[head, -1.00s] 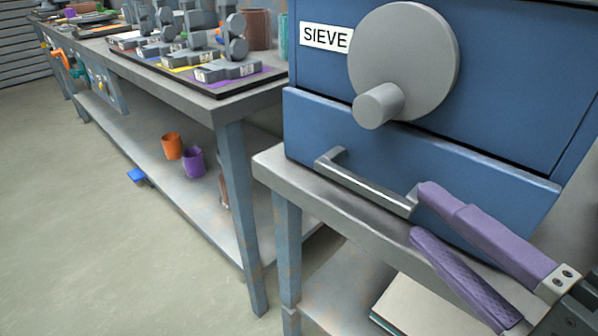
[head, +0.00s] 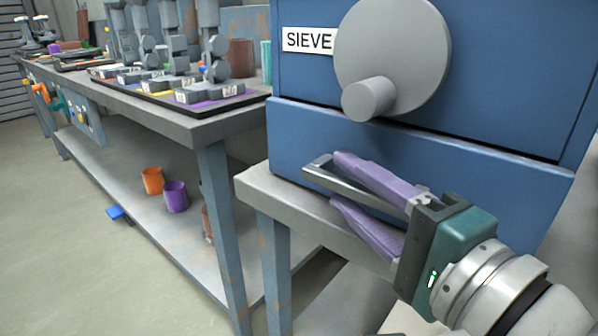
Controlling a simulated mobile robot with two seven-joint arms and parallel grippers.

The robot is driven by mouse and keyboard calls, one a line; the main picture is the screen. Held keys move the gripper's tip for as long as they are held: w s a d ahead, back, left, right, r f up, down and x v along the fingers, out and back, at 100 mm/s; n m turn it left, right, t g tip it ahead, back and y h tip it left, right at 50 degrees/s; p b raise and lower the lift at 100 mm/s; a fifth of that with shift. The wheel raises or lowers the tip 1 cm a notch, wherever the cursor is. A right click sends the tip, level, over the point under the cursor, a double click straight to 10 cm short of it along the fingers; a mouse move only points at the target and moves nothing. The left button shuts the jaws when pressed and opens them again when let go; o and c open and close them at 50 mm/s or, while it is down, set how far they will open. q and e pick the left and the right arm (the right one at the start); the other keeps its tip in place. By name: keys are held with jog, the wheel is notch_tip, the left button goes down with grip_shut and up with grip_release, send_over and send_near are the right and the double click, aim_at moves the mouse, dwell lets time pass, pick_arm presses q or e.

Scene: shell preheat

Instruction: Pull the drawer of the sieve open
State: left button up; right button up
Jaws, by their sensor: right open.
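The blue sieve (head: 500,70) stands at the right on a grey stand, with a white SIEVE label and a round grey crank disc on its front. Its drawer (head: 295,135) is the lower blue front and looks closed. A metal bar handle (head: 318,177) runs across the drawer front. My right gripper (head: 334,177) has two purple fingers, apart, one above and one below the handle bar, near its left end. It is open; whether a finger touches the bar I cannot tell. My left gripper is not in view.
The grey stand top (head: 262,190) juts out below the drawer. A workbench (head: 190,126) on the left carries a dark tray with grey devices. Its lower shelf holds an orange cup (head: 152,180) and a purple cup (head: 175,197).

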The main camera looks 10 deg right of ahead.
grip_shut()
dwell(0.4)
dwell(1.1)
